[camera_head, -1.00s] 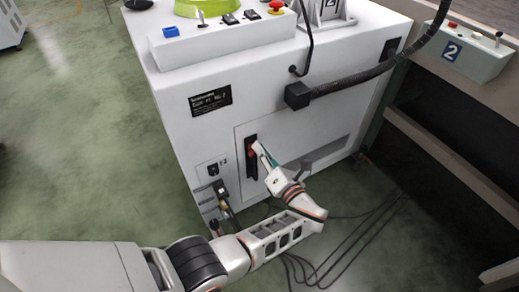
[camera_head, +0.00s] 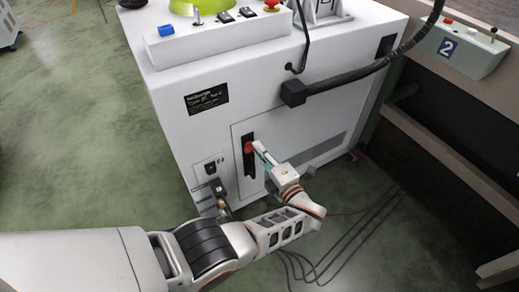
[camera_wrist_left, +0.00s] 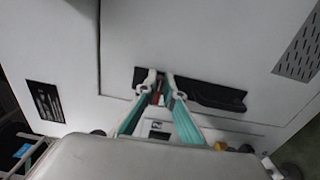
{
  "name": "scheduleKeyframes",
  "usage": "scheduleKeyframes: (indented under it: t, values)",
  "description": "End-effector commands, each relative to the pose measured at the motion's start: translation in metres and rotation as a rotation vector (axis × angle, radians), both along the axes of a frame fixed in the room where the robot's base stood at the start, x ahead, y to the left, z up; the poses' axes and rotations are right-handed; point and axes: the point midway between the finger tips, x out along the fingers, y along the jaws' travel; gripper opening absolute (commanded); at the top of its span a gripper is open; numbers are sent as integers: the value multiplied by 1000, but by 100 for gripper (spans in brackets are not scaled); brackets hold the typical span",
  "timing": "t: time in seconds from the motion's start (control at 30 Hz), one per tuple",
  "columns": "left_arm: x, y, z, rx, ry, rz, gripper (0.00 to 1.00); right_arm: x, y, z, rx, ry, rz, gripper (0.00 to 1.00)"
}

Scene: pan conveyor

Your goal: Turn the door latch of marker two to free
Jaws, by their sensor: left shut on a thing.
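The door latch (camera_head: 249,165) is a dark upright plate with a red part, on the white front door of the machine. My left gripper (camera_head: 256,146) is shut on the red part of the latch, reaching it from the lower right. In the left wrist view, both fingertips (camera_wrist_left: 160,86) pinch a small red piece (camera_wrist_left: 160,97). The dark latch plate (camera_wrist_left: 215,96) extends to the right of them. The fingers hide part of the red piece, so its exact turn angle is hard to tell. My right gripper is not in view.
A thick black cable (camera_head: 365,78) hangs across the machine's front above the door. Loose cables (camera_head: 345,245) lie on the green floor. Open floor (camera_head: 80,130) is at the left.

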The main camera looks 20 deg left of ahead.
Motion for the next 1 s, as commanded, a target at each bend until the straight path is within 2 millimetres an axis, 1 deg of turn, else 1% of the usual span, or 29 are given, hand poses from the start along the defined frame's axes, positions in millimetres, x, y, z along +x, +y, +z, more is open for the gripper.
scheduleKeyframes:
  t: [0.03, 0.57, 0.6, 0.67, 1.0]
  values:
    - [3, 3, 4, 10, 2, 2, 0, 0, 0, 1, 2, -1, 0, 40]
    - [3, 3, 4, 27, 21, 2, 0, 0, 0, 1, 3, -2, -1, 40]
    - [3, 4, 4, 27, 21, 2, 11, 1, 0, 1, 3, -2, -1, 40]
    - [3, 3, 4, 27, 21, 2, 25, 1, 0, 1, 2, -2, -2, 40]
    - [2, 2, 2, 25, 24, 2, 25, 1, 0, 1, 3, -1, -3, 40]
